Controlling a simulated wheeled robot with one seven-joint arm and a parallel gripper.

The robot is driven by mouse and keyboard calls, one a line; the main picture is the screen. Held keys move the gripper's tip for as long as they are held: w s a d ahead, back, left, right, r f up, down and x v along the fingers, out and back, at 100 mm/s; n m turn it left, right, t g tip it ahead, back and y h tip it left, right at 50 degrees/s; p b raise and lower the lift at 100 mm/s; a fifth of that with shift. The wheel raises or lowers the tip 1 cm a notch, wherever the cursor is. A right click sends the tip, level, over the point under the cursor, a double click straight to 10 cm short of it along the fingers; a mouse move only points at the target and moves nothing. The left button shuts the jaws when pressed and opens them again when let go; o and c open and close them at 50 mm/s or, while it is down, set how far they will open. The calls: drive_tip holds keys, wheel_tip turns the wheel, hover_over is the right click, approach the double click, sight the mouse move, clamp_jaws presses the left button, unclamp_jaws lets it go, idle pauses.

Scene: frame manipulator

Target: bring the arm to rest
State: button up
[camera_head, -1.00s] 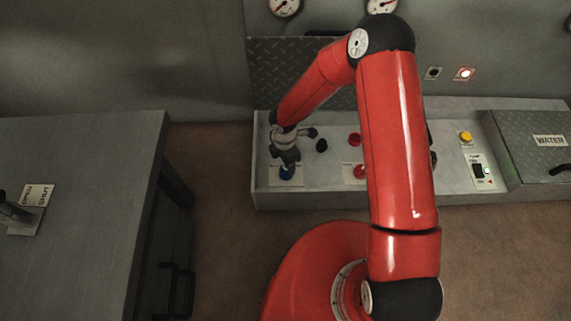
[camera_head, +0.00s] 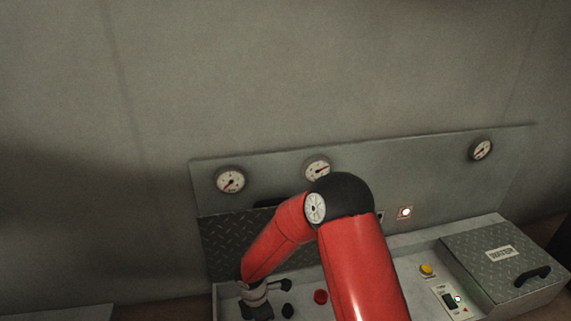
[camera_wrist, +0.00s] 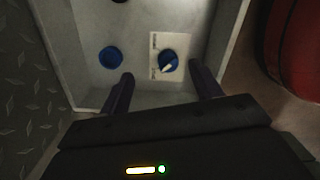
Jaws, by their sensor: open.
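My red arm (camera_head: 358,262) reaches over the grey control console. My gripper (camera_wrist: 166,84) shows in the wrist view with its two dark fingers apart and nothing between them. A blue rotary knob (camera_wrist: 168,63) on a white plate lies just beyond the fingertips, nearer the right finger. A round blue button (camera_wrist: 110,58) lies beyond the left finger. I cannot tell how high the fingers are above the panel. In the head view the wrist is over the console's left end, and the fingers are too small and dark to make out.
A yellow button (camera_head: 427,270), a switch (camera_head: 451,300) and a lidded box (camera_head: 502,268) with a handle are on the right. A red button (camera_head: 320,296) sits beside my arm. Bare wall fills the space above.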

drive_tip(key=d+r+m+t+p, duration=0.1)
drive_tip(key=d+r+m, duration=0.35)
drive_tip(key=r, duration=0.45)
drive_tip(key=s+d+r+m+t+h+p, duration=0.1)
drive_tip(key=d+r+m, duration=0.2)
drive_tip(key=d+r, duration=0.45)
drive_tip(key=d+r+m+t+p, duration=0.1)
drive_tip(key=d+r+m, duration=0.3)
drive_tip(key=r, duration=0.7)
drive_tip(key=s+d+r+m+t+y+p, duration=0.1)
drive_tip(key=s+d+r+m, duration=0.2)
drive_tip(key=s+r+m, duration=0.3)
drive_tip(key=s+d+r+m+t+p, duration=0.1)
drive_tip(key=s+d+r+m, duration=0.3)
drive_tip(key=s+r+m, duration=0.2)
drive_tip(key=s+r, duration=0.2)
drive_tip(key=s, duration=0.2)
drive_tip(key=shift+s+d+y, duration=0.15)
drive_tip(key=shift+s+y, duration=0.1)
drive_tip(key=shift+y, duration=0.15)
